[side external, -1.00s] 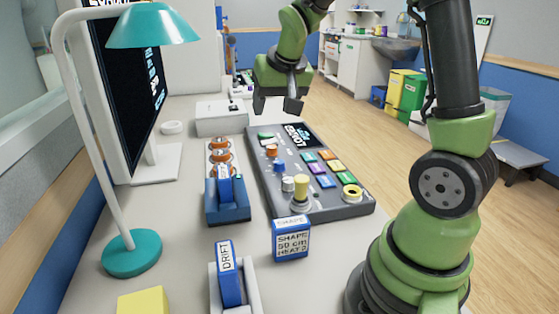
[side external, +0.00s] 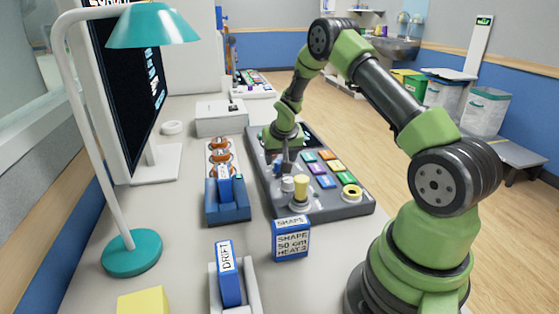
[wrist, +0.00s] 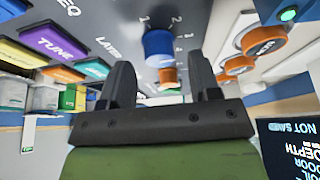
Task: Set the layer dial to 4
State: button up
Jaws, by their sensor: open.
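The layer dial is a blue knob (wrist: 158,45) on the grey console (side external: 335,207), with the word LAYER and printed numbers beside it in the wrist view. I cannot read which number it points to. My gripper (wrist: 160,72) is open, with one finger towards each side of the blue knob; whether they touch it I cannot tell. In the side view my gripper (side external: 282,160) is low over the console's left part and hides most of the blue knob.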

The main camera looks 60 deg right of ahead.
jog(key=shift+x, duration=1)
jog(key=shift+c, duration=0.2)
jog(key=c, duration=0.9)
jog(key=shift+w+m, duration=0.1)
jog(key=shift+m, duration=0.2)
jog(key=m, duration=0.2)
jog(key=m+g+h, duration=0.1)
jog(key=m, duration=0.1)
jog(key=shift+g, duration=0.3)
jog(key=m+g, duration=0.1)
jog(key=m, duration=0.4)
jog(key=shift+w+g, duration=0.1)
jog(key=shift+g, duration=0.3)
